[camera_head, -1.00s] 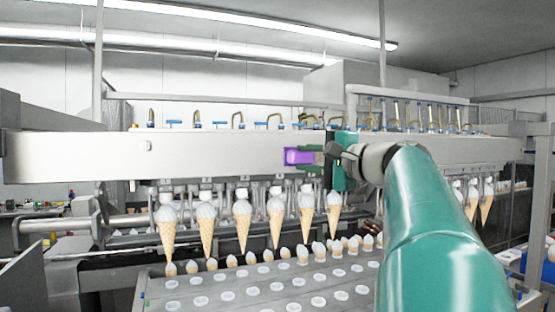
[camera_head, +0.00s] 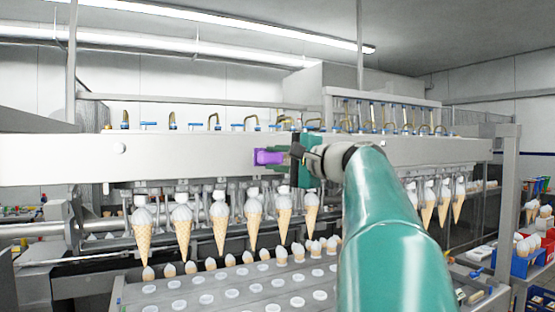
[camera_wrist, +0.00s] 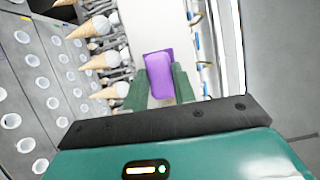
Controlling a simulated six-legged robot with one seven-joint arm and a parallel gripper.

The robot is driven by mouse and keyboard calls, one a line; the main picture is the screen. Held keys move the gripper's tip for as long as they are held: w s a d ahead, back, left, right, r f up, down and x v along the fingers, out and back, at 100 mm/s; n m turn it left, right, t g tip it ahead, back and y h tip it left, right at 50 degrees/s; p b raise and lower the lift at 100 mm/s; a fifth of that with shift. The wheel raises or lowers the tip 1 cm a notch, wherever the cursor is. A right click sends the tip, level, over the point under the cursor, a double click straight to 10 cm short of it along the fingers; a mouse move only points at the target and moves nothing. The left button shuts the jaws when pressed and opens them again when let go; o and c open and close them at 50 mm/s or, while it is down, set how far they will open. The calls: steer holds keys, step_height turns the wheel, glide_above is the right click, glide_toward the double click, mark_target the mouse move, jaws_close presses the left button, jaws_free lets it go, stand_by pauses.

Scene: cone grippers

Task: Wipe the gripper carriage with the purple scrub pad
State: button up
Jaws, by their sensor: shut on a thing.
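The gripper carriage (camera_head: 200,158) is a long, pale grey metal beam across the head view, with a row of hanging grippers under it. The purple scrub pad (camera_head: 268,157) is in front of the beam's face, right of the middle of its length. My gripper (camera_head: 290,156) is shut on the pad from the right. In the wrist view, the pad (camera_wrist: 159,76) sits between my green fingers (camera_wrist: 160,88), over the carriage's pale face (camera_wrist: 148,30). I cannot tell for sure whether the pad touches the face.
Ice cream cones (camera_head: 253,220) hang in a row below the carriage. Below them is a tray (camera_head: 215,287) with round holes and more cones. Brass and blue fittings (camera_head: 214,121) stand along the carriage's top. Blue and red bins (camera_head: 530,262) stand at the right.

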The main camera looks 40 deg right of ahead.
steer(key=shift+w+d, duration=0.3)
steer(key=shift+w, duration=0.65)
steer(key=shift+d, duration=0.1)
steer(key=shift+s+d, duration=0.3)
steer(key=shift+d, duration=0.5)
steer(key=shift+s+d, duration=0.3)
steer(key=shift+d, duration=0.5)
steer(key=shift+s+d, duration=1.3)
steer(key=shift+d, duration=3.55)
steer(key=shift+w+a, duration=0.65)
steer(key=shift+a, duration=1.55)
steer(key=shift+w+a, duration=0.7)
steer(key=shift+a, duration=1.55)
steer(key=shift+w+a, duration=0.65)
steer(key=shift+a, duration=1.55)
steer(key=shift+s, duration=0.1)
